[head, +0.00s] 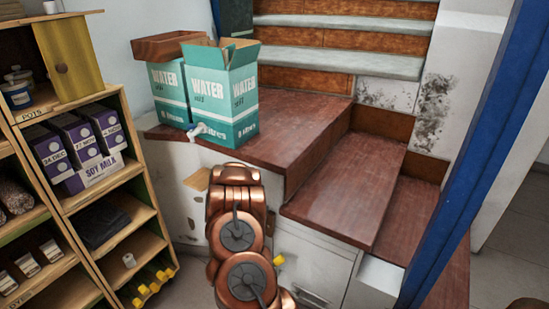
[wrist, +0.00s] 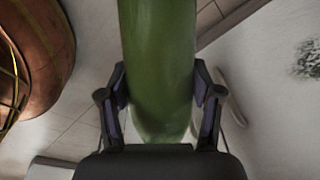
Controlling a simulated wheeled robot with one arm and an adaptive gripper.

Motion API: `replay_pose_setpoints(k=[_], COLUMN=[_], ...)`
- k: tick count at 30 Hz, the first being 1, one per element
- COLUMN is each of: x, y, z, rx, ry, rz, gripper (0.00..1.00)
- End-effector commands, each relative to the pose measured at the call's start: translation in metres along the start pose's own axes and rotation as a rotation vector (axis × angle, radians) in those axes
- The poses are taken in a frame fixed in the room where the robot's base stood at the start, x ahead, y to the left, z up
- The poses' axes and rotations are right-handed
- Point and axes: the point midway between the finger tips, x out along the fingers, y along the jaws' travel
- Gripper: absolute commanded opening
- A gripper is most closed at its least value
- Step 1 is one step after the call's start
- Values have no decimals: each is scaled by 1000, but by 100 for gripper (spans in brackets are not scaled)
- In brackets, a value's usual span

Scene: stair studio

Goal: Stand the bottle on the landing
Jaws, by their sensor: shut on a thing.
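My gripper (wrist: 160,105) is shut on a green bottle (wrist: 160,50) in the wrist view, with a dark finger on each side of it. The bottle's rounded end shows between the fingers, and its other end runs out of the top of the picture. In the head view the bottle and gripper are hidden behind my copper arm, in front of the landing. The landing (head: 312,108) is a reddish-brown wooden platform, bare on its right part.
Two teal water boxes (head: 232,133) stand on the landing's left, a brown tray (head: 165,46) on the rear one. Lower wooden steps (head: 345,190) descend on the right. A stocked shelf (head: 135,215) stands left, a blue post (head: 470,130) right.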

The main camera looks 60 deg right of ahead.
Motion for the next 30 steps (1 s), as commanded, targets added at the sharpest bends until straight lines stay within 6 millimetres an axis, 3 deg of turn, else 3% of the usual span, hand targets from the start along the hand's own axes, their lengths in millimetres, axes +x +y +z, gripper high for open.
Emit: replay_pose_setpoints(k=[11, 20, 30], x=[-70, -179, -325], y=[-14, -36, -63], z=[-8, -33, -76], rx=[-116, -277, -416], ry=[154, 410, 698], rz=[-20, -80, -185], gripper=[0, 0, 0])
